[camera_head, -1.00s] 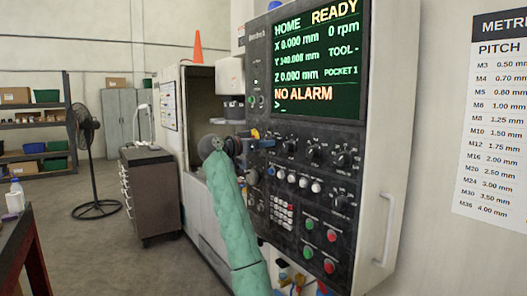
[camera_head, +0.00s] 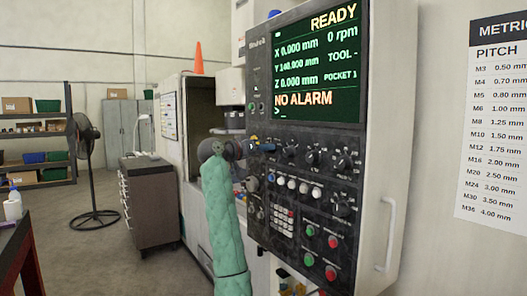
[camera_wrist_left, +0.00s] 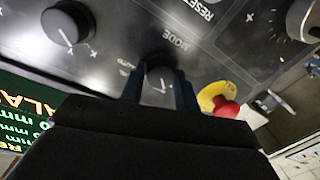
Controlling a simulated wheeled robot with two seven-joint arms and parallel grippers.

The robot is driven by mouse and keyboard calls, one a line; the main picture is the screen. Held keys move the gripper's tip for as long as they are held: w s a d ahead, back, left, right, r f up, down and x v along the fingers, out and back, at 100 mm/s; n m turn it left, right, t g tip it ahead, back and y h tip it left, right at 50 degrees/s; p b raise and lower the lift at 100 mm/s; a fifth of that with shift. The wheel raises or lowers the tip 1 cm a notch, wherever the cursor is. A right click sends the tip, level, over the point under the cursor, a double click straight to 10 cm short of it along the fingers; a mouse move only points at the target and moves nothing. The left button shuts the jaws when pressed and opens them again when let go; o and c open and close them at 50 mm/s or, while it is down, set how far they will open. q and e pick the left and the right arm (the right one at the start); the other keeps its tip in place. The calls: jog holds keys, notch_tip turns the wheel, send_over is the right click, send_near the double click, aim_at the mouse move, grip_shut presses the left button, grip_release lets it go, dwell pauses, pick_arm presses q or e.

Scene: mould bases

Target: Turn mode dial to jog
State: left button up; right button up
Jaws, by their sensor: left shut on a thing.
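The black mode dial (camera_wrist_left: 160,72) sits on the dark control panel, beside the printed words MODE and AUTO in the left wrist view. My left gripper (camera_wrist_left: 160,92) is shut on it, with one blue finger on each side. The dial's white pointer line shows partly between the fingers; I cannot read its setting. In the head view my left gripper (camera_head: 264,147) reaches the panel's left side from the green-sleeved arm and hides the dial. The screen (camera_head: 318,62) above reads READY and NO ALARM. My right gripper is not in view.
A red emergency stop with a yellow collar (camera_wrist_left: 224,104) is close beside the fingers. Another knob (camera_wrist_left: 68,28) is on the other side. Several buttons and dials (camera_head: 313,158) fill the panel. A fan (camera_head: 88,140) and a grey cabinet (camera_head: 155,195) stand farther left.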

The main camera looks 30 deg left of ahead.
pick_arm(q)
jog(key=shift+n, duration=1.2)
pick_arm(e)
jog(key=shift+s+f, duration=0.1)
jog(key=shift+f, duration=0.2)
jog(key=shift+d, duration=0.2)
pick_arm(q)
jog(key=o, duration=1)
jog(key=shift+a, duration=0.1)
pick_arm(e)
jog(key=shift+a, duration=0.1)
pick_arm(q)
jog(key=shift+s, duration=0.15)
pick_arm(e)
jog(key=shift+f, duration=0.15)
pick_arm(q)
jog(key=b+v, duration=0.3)
jog(key=v, duration=0.4)
jog(key=shift+s+a, duration=0.2)
jog(key=shift+s, duration=0.05)
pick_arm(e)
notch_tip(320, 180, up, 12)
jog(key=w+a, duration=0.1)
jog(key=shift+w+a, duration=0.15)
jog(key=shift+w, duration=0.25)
